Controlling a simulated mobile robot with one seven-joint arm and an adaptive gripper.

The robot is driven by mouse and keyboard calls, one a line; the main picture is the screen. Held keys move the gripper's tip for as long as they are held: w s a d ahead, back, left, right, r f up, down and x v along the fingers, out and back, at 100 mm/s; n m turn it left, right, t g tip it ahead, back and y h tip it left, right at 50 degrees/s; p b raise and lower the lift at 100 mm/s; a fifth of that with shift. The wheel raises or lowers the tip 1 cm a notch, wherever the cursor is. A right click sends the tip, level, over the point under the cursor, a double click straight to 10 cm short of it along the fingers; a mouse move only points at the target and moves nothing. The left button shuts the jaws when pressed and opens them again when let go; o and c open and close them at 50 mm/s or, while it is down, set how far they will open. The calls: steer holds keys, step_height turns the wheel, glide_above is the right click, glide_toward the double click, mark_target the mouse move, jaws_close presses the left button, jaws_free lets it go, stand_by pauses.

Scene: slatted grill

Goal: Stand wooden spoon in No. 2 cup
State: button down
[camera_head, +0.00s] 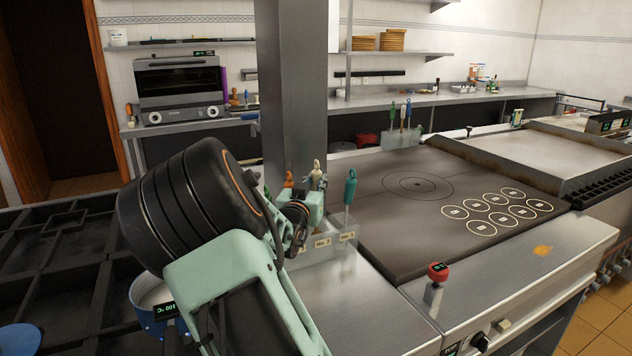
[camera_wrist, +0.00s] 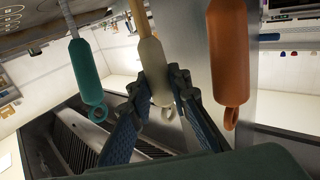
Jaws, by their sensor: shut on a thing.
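The wooden spoon (camera_wrist: 155,62) has a cream handle with a hanging ring and a wooden shaft. My gripper (camera_wrist: 158,88) is shut on this handle. In the head view the handle's ringed top (camera_head: 316,176) rises above my gripper (camera_head: 312,205), roughly upright.
A teal-handled utensil (camera_head: 350,187) stands in the labelled cup (camera_head: 348,238) to the right. An orange-handled one (camera_head: 288,180) is close on the left. In the wrist view, the teal (camera_wrist: 86,72) and orange (camera_wrist: 230,60) handles flank the spoon. A griddle (camera_head: 400,190) lies behind right.

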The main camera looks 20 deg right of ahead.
steer(key=shift+f+b, duration=0.8)
steer(key=shift+f, duration=0.2)
steer(key=c, duration=1.7)
jaws_free()
steer(key=v, duration=1.2)
